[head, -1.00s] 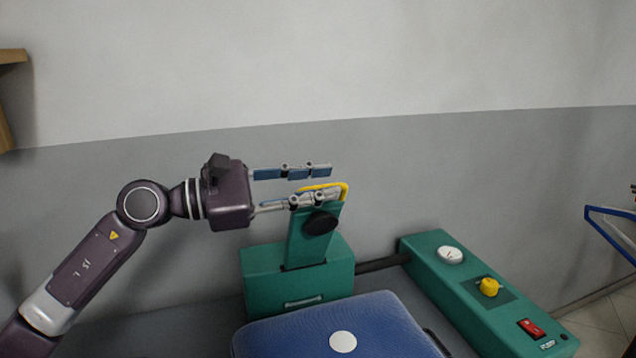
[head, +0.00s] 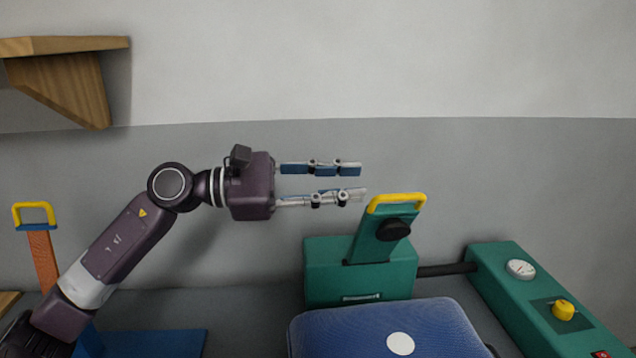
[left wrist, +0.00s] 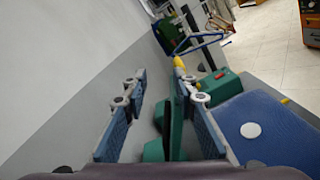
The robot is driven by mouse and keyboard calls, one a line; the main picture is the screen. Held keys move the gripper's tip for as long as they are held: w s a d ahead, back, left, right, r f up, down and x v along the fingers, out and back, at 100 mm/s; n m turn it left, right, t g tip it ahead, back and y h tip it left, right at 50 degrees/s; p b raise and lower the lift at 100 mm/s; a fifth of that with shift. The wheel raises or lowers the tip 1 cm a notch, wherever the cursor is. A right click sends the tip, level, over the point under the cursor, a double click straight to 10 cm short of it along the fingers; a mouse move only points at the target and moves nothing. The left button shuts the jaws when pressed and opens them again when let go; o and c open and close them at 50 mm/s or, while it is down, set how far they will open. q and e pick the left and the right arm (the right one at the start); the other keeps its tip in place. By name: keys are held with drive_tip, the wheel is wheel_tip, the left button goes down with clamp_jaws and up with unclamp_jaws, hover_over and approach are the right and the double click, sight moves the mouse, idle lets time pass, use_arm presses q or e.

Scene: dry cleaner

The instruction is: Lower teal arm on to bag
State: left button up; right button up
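The teal arm (head: 381,237) stands raised, tilted slightly, out of a teal base box (head: 325,268). It has a yellow handle (head: 398,201) on top and a black knob (head: 393,229). The blue bag (head: 385,335) with a white round spot lies in front of the base. My left gripper (head: 350,182) is open and empty, level, just left of and a little above the yellow handle. In the left wrist view the teal arm (left wrist: 178,115) shows between the open fingers, and the bag (left wrist: 262,128) lies to the right. My right gripper is not in view.
A teal control box (head: 530,290) with a gauge, yellow knob and red switch stands right, joined by a dark bar. At left are an orange arm with a yellow handle (head: 35,215), a blue surface (head: 155,343) and a wooden shelf (head: 70,46).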

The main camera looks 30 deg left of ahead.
use_arm(q)
drive_tip(key=shift+v, duration=2.15)
drive_tip(key=shift+c, duration=0.3)
